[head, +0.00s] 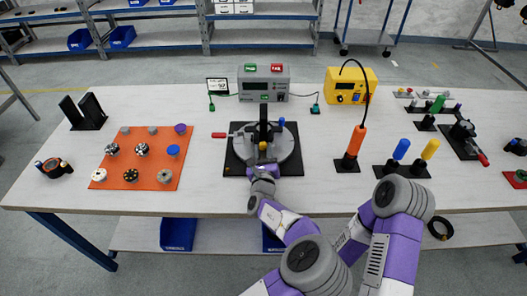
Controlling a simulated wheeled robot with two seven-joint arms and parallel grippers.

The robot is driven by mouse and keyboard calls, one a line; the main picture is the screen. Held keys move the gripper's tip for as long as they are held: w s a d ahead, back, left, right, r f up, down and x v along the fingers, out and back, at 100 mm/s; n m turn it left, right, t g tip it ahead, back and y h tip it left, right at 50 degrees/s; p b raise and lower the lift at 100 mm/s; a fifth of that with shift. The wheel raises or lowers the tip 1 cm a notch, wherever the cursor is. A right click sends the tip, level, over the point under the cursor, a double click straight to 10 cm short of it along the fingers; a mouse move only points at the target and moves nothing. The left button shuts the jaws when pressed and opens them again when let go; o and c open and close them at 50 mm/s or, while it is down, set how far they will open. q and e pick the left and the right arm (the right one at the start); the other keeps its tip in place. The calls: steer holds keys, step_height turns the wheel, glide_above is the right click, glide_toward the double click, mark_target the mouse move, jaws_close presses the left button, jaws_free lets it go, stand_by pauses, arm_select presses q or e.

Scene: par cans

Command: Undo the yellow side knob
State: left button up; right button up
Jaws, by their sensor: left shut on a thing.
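The round grey fixture (287,150) sits on a black square plate (233,166) in the middle of the table, with a dark upright post (263,122) on it. The yellow side knob (262,146) shows as a small yellow spot at the foot of the post, on the side facing me. My left gripper (263,158) reaches in from below and is shut on the yellow knob; the fingers and wrist hide most of the contact. My right arm is folded at the lower right, and its gripper does not show.
An orange mat (130,175) with several round parts lies to the left. An orange driver (356,140) stands upright at the right. Behind the fixture are a grey box (263,83) with green and red labels and a yellow box (351,86). Blue and yellow handles stand farther right.

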arm_select(q)
steer(key=shift+n, duration=0.5)
steer(key=o, duration=1.1)
steer(key=shift+c, duration=0.2)
steer(key=s+p, duration=0.1)
steer(key=s, duration=0.5)
steer(key=shift+s+p, duration=0.3)
steer(key=shift+p, duration=0.05)
steer(key=shift+s, duration=0.5)
